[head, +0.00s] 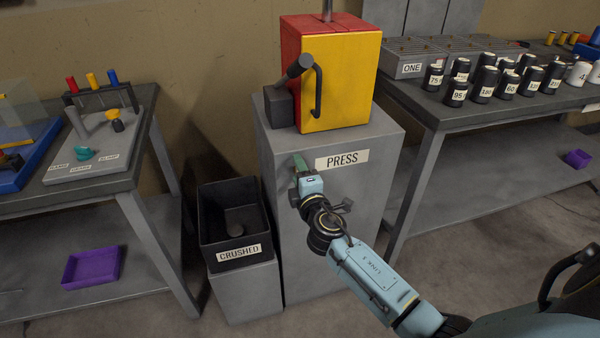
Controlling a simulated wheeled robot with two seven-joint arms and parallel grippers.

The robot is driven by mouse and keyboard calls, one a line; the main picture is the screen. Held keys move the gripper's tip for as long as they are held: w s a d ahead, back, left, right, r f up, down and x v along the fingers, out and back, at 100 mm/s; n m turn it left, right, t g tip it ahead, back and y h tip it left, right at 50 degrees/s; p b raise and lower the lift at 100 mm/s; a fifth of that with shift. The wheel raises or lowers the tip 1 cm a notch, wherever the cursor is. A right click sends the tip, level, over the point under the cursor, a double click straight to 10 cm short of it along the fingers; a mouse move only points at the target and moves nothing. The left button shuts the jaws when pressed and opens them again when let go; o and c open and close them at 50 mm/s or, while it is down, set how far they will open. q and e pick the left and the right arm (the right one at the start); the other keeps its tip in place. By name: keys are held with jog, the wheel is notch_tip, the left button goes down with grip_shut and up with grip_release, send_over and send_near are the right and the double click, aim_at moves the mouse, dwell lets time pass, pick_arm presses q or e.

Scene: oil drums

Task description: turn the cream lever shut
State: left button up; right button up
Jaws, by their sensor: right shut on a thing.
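My right gripper (302,170) is in front of the grey PRESS pedestal, left of the PRESS label, at the end of my light-blue arm. I make out no cream lever in this view. A dark lever with a thick grip (296,68) stands out at the left of the red and yellow press (343,80), above and apart from the gripper. My left gripper is not in view.
A black CRUSHED bin (236,200) stands left of the pedestal (370,185). The left table holds a labelled grey board (110,165). The right table holds several labelled black drums (485,82) and a tray marked ONE (411,69). A purple tray (92,268) lies on the low left shelf.

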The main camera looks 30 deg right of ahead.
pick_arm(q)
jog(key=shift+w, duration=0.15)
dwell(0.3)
pick_arm(e)
jog(key=o, duration=1)
jog(key=shift+a, duration=0.1)
